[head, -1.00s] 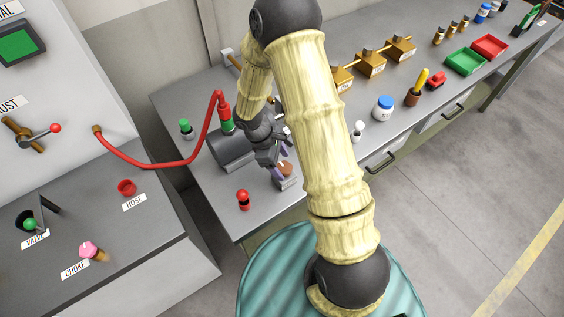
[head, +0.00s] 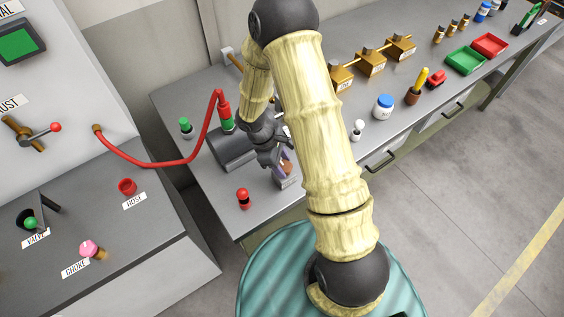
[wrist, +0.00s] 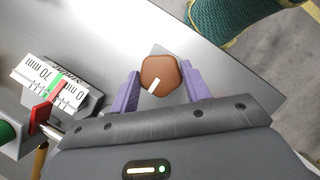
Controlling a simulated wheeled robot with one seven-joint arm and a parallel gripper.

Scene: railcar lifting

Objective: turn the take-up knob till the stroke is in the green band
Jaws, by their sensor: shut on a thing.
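The brown take-up knob (wrist: 160,72) has a white mark, which points down and slightly left in the wrist view. My gripper (wrist: 161,82) is shut on it, with one purple finger on each side. In the head view my gripper (head: 282,163) is at the bench's front, and the knob is largely covered by the fingers. The white stroke scale (wrist: 36,74) carries a green band (wrist: 55,82) in the wrist view. A red pointer (wrist: 40,115) on a rod stands beside the scale near this band. I cannot tell its exact reading.
A red-topped peg (head: 243,199) and a green-topped peg (head: 186,128) stand nearby. A white-knobbed lever (head: 358,130) and a blue-capped jar (head: 383,107) are to the right.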

